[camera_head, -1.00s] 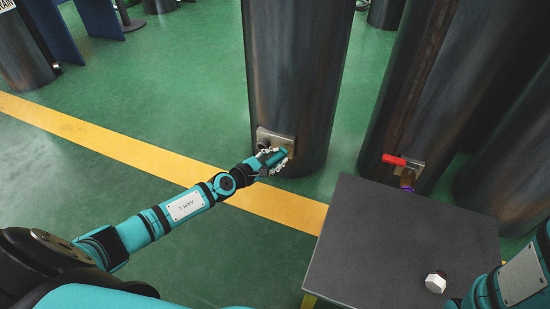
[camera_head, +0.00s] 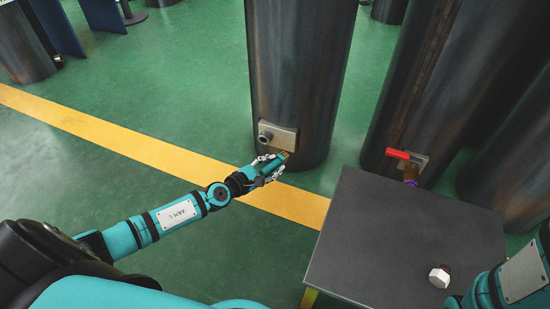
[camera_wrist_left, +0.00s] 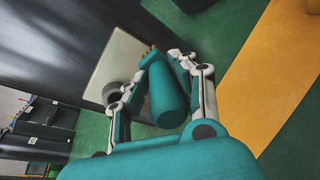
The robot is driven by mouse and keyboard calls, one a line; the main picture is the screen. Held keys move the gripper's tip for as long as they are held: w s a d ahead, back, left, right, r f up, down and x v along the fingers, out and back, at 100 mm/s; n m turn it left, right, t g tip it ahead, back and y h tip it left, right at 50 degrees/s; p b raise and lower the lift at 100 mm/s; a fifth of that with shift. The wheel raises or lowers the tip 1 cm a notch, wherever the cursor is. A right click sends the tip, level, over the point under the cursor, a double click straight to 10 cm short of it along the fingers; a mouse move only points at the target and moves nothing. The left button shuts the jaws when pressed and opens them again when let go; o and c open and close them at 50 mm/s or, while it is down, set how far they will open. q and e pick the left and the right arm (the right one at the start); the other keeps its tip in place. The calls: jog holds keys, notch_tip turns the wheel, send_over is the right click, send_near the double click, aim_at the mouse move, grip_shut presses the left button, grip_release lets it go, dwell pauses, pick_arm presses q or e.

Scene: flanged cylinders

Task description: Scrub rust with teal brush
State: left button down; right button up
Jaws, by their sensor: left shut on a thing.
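My left gripper (camera_head: 268,168) is shut on the teal brush (camera_head: 272,165), just below and in front of the flange plate (camera_head: 279,137) on the middle dark cylinder (camera_head: 300,70). In the left wrist view, the brush (camera_wrist_left: 168,98) lies between the two fingers, its brownish bristle end (camera_wrist_left: 152,52) pointing toward the pale plate (camera_wrist_left: 119,65). I cannot tell whether the bristles touch the plate. A round stub (camera_head: 265,137) sticks out of the plate's left part. Rust on the plate is not clearly visible. My right gripper is out of view; only its arm shows.
A dark grey table (camera_head: 400,235) stands at the right, with a white hexagonal piece (camera_head: 438,277) near its front right. Another cylinder (camera_head: 420,90) behind it carries a red-handled valve (camera_head: 398,154). A yellow floor line (camera_head: 120,145) crosses open green floor.

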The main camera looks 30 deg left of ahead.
pick_arm(q)
jog(key=shift+s, duration=0.95)
jog(key=s, duration=0.3)
jog(key=shift+d, duration=0.1)
jog(key=shift+s+r, duration=0.1)
